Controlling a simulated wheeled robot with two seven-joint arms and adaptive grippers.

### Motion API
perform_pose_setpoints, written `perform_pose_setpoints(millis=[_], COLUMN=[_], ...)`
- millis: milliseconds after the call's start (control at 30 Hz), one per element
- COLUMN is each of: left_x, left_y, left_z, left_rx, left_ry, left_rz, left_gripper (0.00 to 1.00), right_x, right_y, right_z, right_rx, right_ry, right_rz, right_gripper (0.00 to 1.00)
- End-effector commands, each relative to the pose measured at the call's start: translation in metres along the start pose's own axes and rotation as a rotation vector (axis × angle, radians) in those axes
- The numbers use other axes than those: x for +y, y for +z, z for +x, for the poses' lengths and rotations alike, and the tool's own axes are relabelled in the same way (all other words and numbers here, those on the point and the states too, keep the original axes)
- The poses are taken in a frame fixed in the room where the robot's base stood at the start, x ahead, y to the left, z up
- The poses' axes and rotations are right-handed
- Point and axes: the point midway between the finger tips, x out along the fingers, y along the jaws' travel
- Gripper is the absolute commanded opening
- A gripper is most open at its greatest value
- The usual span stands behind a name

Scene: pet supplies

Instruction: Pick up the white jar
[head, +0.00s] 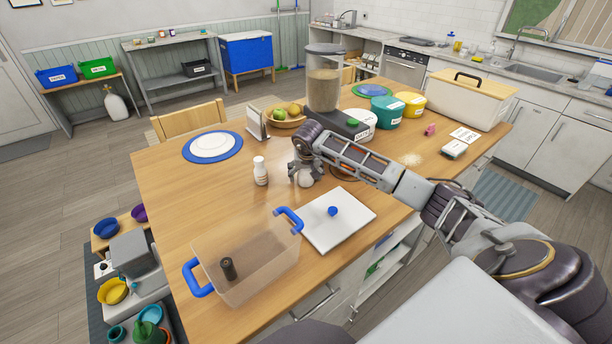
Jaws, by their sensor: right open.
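My right gripper (304,181) points down over the table, its arm coming in from the right. It is open, with its fingers around or just beside a small rounded white thing (305,181), which looks like a jar standing on the wood. The fingers hide part of it, so I cannot tell whether they touch it. A white bottle-like container (260,171) with a brownish label stands upright to the left, apart from the gripper. My left gripper is not in view.
A clear bin (262,272) with blue handles holds a dark cylinder (228,268). A white lid (345,222) with a blue knob lies right of it. A tall feeder (323,85) and labelled tubs (384,109) stand behind the gripper. The table's left part is clear around a blue-rimmed plate (187,148).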

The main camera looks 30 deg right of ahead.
Motion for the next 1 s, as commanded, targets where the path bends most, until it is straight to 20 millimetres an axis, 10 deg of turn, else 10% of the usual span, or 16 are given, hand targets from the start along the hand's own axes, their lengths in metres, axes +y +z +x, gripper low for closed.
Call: perform_pose_setpoints(millis=[267,667,1000], left_x=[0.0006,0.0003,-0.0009], left_y=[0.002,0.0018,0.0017], left_z=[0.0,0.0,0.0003], left_rx=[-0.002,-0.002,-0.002], left_ry=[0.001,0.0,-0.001], left_rz=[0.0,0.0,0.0], left_gripper=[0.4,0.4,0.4], right_x=[-0.0001,-0.0001,-0.0001], right_y=[0.0,0.0,-0.0013], right_z=[-0.0003,-0.0004,-0.0026], right_rx=[0.0,0.0,0.001], right_ry=[0.0,0.0,0.0], right_rz=[0.0,0.0,0.0], right_gripper=[0.78,0.27,0.27])
